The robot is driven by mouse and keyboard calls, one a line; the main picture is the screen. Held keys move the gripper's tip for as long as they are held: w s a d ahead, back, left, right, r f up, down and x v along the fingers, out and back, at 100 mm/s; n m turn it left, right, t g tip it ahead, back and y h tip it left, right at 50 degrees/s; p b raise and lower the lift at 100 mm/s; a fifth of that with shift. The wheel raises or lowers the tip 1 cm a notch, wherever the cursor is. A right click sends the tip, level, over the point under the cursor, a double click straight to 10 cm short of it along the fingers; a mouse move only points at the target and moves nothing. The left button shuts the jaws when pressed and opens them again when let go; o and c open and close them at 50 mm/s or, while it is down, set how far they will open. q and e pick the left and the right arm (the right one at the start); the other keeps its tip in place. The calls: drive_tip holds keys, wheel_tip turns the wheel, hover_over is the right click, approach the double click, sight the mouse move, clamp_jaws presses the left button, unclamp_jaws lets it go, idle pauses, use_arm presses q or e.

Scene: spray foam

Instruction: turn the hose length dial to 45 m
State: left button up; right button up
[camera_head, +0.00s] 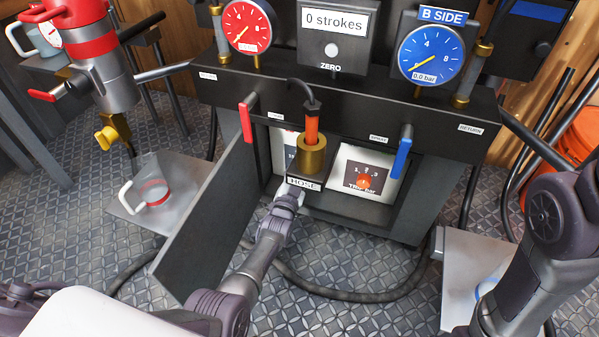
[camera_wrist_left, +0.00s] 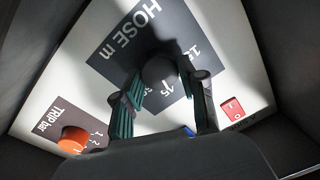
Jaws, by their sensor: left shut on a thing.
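The hose length dial (camera_wrist_left: 160,70) is a dark round knob on a dark plate marked "HOSE m" (camera_wrist_left: 128,35) in the left wrist view. My left gripper (camera_wrist_left: 160,108) is shut on the knob, with one green-padded finger on each side. Some scale numbers show beside it, but the fingers and knob hide others, and I cannot read the setting. In the head view my left gripper (camera_head: 290,198) reaches into the open cabinet under the "HOSE" label (camera_head: 303,184), and the dial is hidden there. Only part of my right arm shows at the right; its gripper is out of view.
An orange trip dial (camera_head: 364,181) sits right of the hose fitting (camera_head: 312,153); it also shows in the left wrist view (camera_wrist_left: 73,140). A red switch (camera_wrist_left: 232,107) is on the same panel. The open cabinet door (camera_head: 215,220) stands left of my left arm.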

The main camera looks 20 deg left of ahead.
use_arm(q)
drive_tip(key=shift+m, duration=0.9)
drive_tip(key=o, duration=1.1)
drive_tip(key=shift+o, duration=0.2)
wheel_tip(320, 180, up, 10)
